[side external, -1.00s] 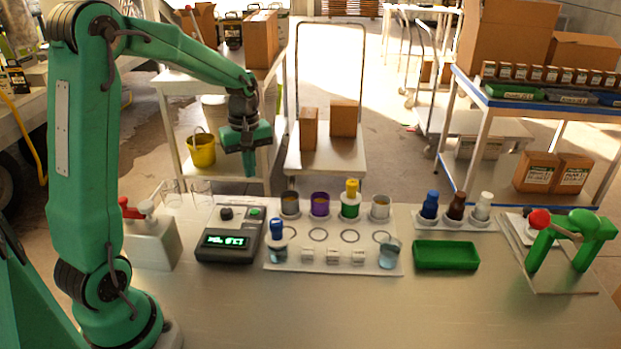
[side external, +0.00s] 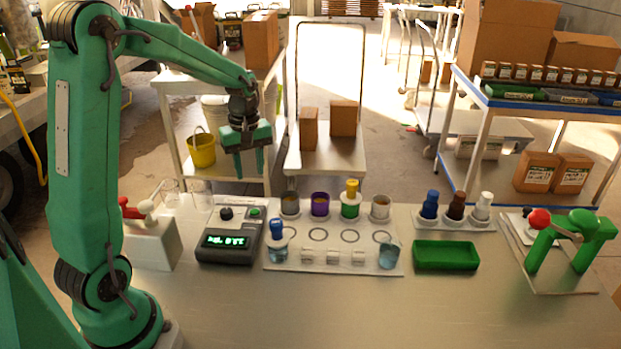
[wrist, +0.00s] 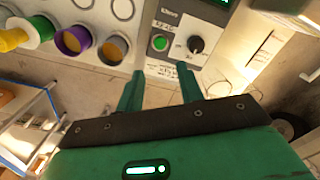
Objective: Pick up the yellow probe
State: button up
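The yellow probe (side external: 352,187) stands upright in a cup with a green band (side external: 350,208) in the back row of the white rack (side external: 325,265). In the wrist view the yellow probe (wrist: 14,40) lies at the far left edge, beside the green-banded cup (wrist: 38,31). My gripper (side external: 249,174) hangs above and behind the meter, up and left of the probe. It is open and empty, with its fingers apart and pointing down.
A blue probe (side external: 277,230) stands at the rack's left front. The meter (side external: 231,240), a green tray (side external: 445,255) and a green press (side external: 570,240) are nearby. The front table is clear.

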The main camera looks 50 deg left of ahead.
jog(key=shift+o, duration=1.4)
jog(key=shift+w, duration=0.1)
jog(key=m, duration=1)
send_over(352, 182)
jog(key=shift+w+r, duration=0.1)
jog(key=shift+r, duration=0.15)
jog(key=shift+f, duration=1.35)
jog(key=shift+f, duration=2.6)
